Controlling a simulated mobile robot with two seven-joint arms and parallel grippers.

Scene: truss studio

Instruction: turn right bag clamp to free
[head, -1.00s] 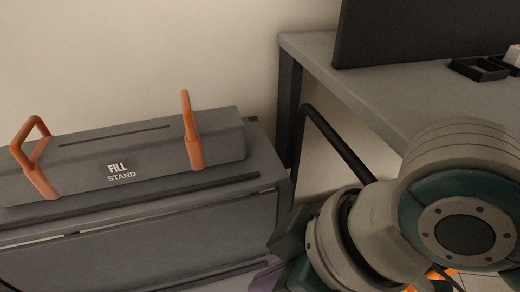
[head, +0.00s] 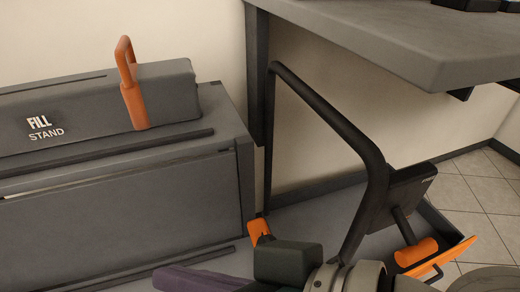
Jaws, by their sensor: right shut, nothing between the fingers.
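The right bag clamp appears to be the upright orange loop (head: 136,100) at the right end of the dark grey fill stand (head: 75,105). Its band wraps the front of the stand's long body and its loop rises above the top. The left orange clamp is out of view. My right gripper (head: 275,262) is low at the bottom centre, below and to the right of the clamp and well apart from it. It is shut and empty; its fingertips are hard to make out. My left gripper is not in view.
A grey table (head: 390,35) overhangs at the upper right. A black bent tube (head: 340,125) runs down beneath it to a low grey surface. An orange-handled black device (head: 405,190) and a small orange piece (head: 259,230) are there. A purple item (head: 200,280) lies at the bottom.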

